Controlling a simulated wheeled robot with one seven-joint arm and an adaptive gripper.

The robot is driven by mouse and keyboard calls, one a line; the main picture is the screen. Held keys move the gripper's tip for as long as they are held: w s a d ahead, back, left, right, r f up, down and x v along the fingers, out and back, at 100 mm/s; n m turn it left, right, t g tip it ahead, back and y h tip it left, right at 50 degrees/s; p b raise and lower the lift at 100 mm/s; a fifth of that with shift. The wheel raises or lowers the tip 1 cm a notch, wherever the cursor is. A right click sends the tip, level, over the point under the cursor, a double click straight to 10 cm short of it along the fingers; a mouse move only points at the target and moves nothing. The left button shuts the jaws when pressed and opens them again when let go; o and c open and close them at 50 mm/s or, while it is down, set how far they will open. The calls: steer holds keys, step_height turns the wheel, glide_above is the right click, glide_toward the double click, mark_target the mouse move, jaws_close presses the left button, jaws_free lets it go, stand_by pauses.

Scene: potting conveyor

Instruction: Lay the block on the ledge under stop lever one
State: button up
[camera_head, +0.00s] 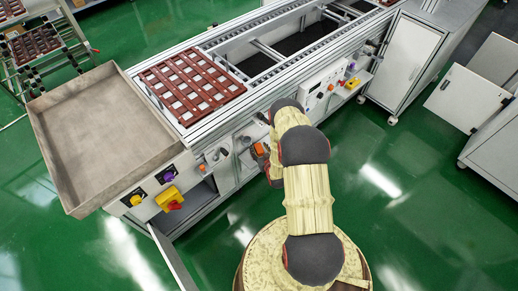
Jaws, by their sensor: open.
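My gripper (262,157) is beside the front side of the conveyor, low in front of its panel and mostly hidden by my arm. Its fingertips are too small and covered to make out clearly. A small orange piece (259,149) shows at its edge; I cannot tell whether it is the block. Small dark levers (222,155) stick out from the conveyor front left of my gripper; which one is stop lever one cannot be told. The ledge under them is not clearly seen.
A grey tray (44,113) sits at the conveyor's left end. A red-brown grid (160,71) lies on top. Knobs and a yellow switch box (168,198) stick out in front.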

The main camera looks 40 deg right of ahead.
steer(key=p+v, duration=0.2)
steer(key=v, duration=1)
steer(key=shift+p, duration=0.4)
